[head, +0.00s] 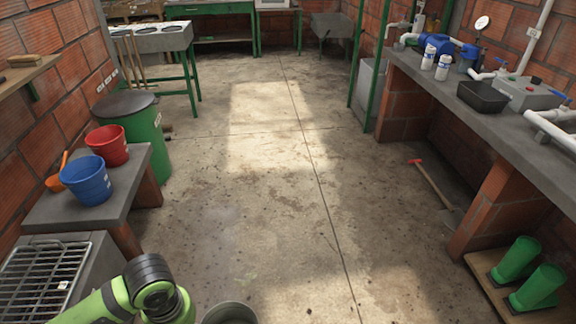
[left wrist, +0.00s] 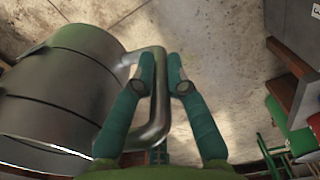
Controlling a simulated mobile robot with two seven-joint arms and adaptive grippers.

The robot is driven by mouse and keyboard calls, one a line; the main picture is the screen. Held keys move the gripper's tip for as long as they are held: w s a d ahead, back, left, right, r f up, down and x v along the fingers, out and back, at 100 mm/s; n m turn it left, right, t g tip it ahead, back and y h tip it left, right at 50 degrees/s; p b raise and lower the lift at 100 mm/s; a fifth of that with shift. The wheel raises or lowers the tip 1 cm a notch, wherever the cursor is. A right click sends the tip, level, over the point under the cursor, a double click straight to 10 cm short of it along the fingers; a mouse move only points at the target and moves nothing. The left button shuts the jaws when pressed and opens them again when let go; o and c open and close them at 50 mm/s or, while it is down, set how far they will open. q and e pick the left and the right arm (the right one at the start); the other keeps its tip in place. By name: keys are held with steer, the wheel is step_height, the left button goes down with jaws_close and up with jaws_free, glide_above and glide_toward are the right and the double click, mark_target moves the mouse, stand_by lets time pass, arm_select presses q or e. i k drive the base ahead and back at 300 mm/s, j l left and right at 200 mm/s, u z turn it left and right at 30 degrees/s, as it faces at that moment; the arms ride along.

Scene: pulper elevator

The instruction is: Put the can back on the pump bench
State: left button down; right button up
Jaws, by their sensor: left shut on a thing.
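A grey metal can (left wrist: 62,90) with a bent tube handle fills the left of the left wrist view. My left gripper (left wrist: 163,75) has its green fingers closed on the can's handle. In the head view only the rim of the can (head: 230,312) shows at the bottom edge, beside my green arm. The left fingers are out of the head view. The pump bench (head: 540,160) is the long grey top on brick supports along the right wall, well away from the can. My right gripper is in neither view.
Blue pumps (head: 437,45), white bottles, a black tray (head: 482,97) and a grey box (head: 527,92) stand on the bench. Green boots (head: 536,287) and a red-handled shovel (head: 432,183) are below. Buckets (head: 86,181) stand on the left ledge. The middle floor is clear.

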mark_target(415, 62)
steer(key=i+l+z, duration=0.3)
steer(key=i, duration=0.4)
steer(key=i+z, duration=0.3)
steer(key=i, duration=1.75)
steer(key=i+z, duration=0.2)
steer(key=i, duration=0.25)
steer(key=i+j+z, duration=0.2)
steer(key=i, duration=0.25)
steer(key=i+j+z, duration=0.2)
steer(key=i, duration=0.25)
